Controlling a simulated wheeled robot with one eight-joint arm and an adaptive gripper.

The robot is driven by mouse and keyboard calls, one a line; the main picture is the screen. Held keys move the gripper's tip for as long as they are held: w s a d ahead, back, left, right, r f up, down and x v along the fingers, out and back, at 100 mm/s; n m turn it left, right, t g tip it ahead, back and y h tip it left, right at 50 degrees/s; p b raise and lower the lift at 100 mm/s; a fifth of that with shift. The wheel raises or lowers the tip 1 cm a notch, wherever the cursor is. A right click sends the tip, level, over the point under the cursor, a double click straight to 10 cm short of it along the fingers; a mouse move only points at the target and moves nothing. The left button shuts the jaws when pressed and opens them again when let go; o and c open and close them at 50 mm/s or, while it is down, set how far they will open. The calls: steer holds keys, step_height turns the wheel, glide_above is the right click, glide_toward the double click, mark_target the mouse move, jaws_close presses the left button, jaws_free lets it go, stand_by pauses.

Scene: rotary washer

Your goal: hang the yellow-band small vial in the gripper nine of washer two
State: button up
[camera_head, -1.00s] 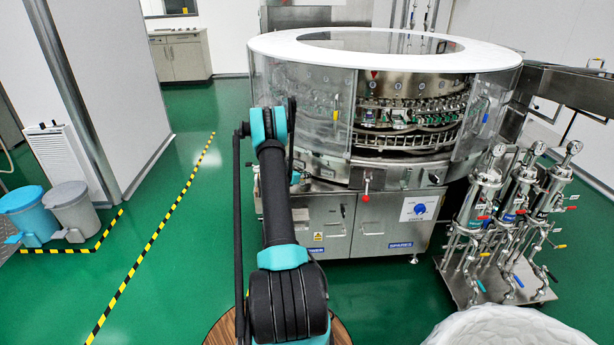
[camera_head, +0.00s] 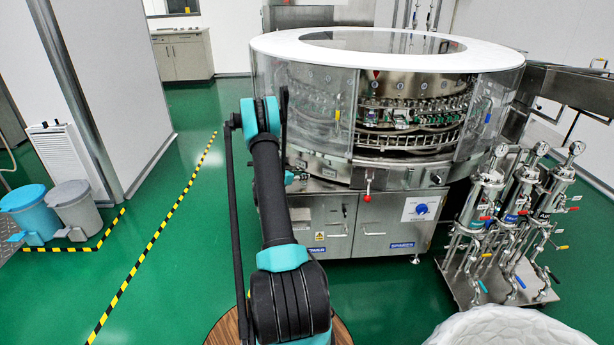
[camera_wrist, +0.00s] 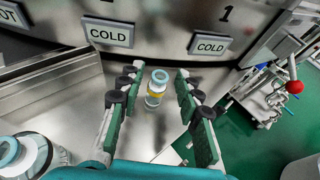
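In the wrist view a small clear vial with a yellow band (camera_wrist: 154,92) and a pale blue rim stands on the steel ledge (camera_wrist: 150,128). My gripper (camera_wrist: 159,72) is open, its green-padded fingers on either side of the vial with a gap on both sides. I cannot tell how far above the ledge the fingertips are. The round washer (camera_head: 385,150) stands ahead in the head view, with rings of small grippers (camera_head: 415,108) behind its front opening. Individual gripper numbers are too small to read. My gripper is hidden in the head view.
A larger clear vial with a blue rim (camera_wrist: 32,155) stands at the lower left of the wrist view. A COLD plate (camera_wrist: 108,34) and a second COLD plate (camera_wrist: 210,44) sit on the steel wall ahead. A red-knobbed lever (camera_wrist: 293,84) is at the right.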

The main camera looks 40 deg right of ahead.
steer(key=v, duration=0.6)
steer(key=s+a+r+m+y, duration=0.25)
steer(key=s+a+r, duration=0.2)
steer(key=a, duration=0.25)
steer(key=s+a+r+m+t+y, duration=0.1)
steer(key=s+a+r+m+y, duration=0.1)
steer(key=s+a+r+m, duration=0.25)
steer(key=s+a+r+m+y, duration=0.25)
steer(key=a+r, duration=0.25)
steer(key=a, duration=0.4)
steer(key=s+a+m+y, duration=0.3)
steer(key=s+a+m, duration=0.2)
steer(key=s+a, duration=0.5)
steer(key=s+a+m+y, duration=0.3)
steer(key=s+a+m, duration=0.3)
steer(key=s+a, duration=0.5)
steer(key=s+f, duration=0.1)
steer(key=s, duration=0.3)
steer(key=shift+s, duration=0.4)
steer(key=shift+o, duration=0.4)
